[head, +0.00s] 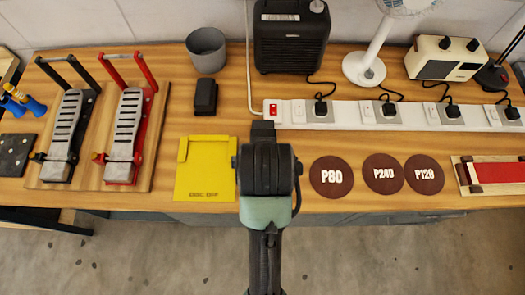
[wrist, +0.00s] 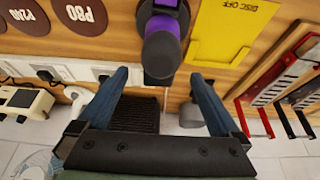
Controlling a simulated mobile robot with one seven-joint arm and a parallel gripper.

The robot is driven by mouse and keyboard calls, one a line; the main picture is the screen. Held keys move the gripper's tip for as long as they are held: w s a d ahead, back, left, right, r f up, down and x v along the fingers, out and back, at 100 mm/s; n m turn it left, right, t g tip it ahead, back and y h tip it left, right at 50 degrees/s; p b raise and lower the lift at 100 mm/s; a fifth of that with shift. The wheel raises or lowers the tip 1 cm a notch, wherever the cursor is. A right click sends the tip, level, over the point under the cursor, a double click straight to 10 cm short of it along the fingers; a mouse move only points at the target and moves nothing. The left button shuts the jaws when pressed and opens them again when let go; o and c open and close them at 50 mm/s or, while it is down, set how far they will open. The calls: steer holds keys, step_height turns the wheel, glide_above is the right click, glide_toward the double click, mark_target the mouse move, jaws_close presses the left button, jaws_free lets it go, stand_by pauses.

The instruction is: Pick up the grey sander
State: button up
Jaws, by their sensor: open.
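In the wrist view my gripper (wrist: 158,76) is open, its two blue fingers spread apart. A dark grey, round-ended tool with a purple band (wrist: 162,50), which looks like the sander, shows just beyond the fingertips, in line with the gap. The fingers do not grip it, and I cannot tell how far below them it is. It is on the bench between the yellow DISC OFF plate (wrist: 232,32) and the P80 disc (wrist: 80,14). In the head view my arm hides most or all of it, and the fingertips do not show clearly.
A white power strip (head: 390,114) runs behind the spot, with a black heater (head: 290,42) beyond. A small black block (head: 205,97) and grey cup (head: 206,50) stand at back left. P240 (head: 383,173) and P120 (head: 424,174) discs lie right; clamp-like frames (head: 125,125) stand left.

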steer(key=x, duration=0.4)
steer(key=s+x, duration=0.1)
steer(key=x, duration=0.1)
steer(key=shift+w+d+f, duration=0.15)
steer(key=shift+w+f, duration=0.05)
steer(key=shift+f, duration=0.25)
steer(key=shift+a+p+x, duration=0.15)
steer(key=shift+p+x, duration=0.35)
steer(key=shift+x, duration=1.05)
steer(key=shift+a+p+x, duration=0.1)
steer(key=shift+p+x, duration=0.4)
steer(key=shift+x, duration=1.05)
steer(key=shift+s, duration=0.1)
steer(key=c, duration=1.4)
steer(key=shift+w+r, duration=0.2)
steer(key=shift+c, duration=0.4)
steer(key=shift+r, duration=0.1)
